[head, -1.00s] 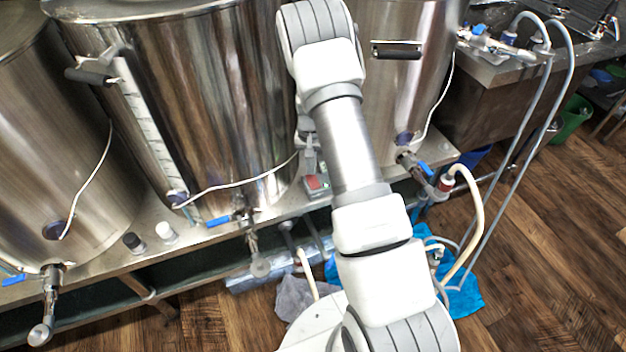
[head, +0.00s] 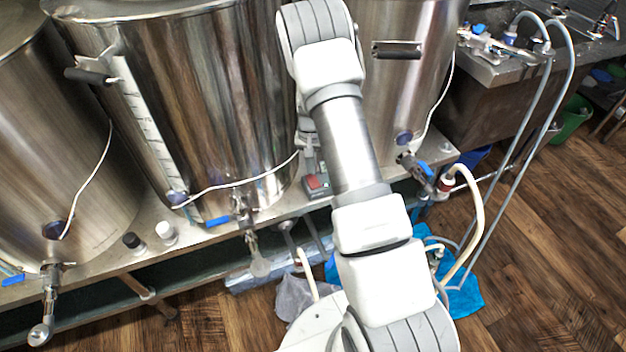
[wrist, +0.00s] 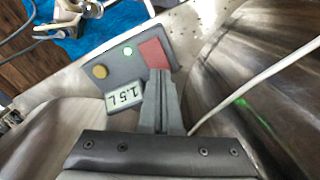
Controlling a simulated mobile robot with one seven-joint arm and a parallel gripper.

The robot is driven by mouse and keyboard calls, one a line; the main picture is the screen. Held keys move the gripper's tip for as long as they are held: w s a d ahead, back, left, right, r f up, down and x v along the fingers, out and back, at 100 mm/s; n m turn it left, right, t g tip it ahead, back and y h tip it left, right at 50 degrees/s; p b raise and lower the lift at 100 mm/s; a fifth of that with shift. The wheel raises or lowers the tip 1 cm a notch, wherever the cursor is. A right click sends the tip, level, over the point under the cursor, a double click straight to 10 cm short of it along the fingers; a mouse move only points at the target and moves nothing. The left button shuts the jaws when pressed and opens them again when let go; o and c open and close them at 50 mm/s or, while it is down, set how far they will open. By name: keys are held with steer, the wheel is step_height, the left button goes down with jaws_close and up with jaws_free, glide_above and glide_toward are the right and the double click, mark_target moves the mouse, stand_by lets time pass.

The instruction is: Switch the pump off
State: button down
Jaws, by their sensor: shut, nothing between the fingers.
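The pump control box (wrist: 122,72) is grey and sits on the steel bench between two kettles. In the wrist view it carries a red switch (wrist: 154,50), a lit green light (wrist: 128,51), a yellow knob (wrist: 100,71) and a display (wrist: 123,95) reading 1.5 L. In the head view the red switch (head: 314,182) shows beside my forearm. My gripper (wrist: 159,74) is shut and empty, its fingertips at the near edge of the red switch. I cannot tell whether they touch it. In the head view my arm partly hides the gripper and the box.
Large steel kettles (head: 200,100) stand close on both sides of the box. A white cable (wrist: 255,85) runs just right of the fingers in the wrist view. A valve with a blue handle (head: 219,221) sticks out at the bench front.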

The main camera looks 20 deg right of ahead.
steer(key=shift+f, duration=0.2)
steer(key=shift+f+b, duration=0.6)
steer(key=shift+f, duration=0.15)
steer(key=shift+r+p, duration=1.95)
steer(key=shift+r, duration=1.15)
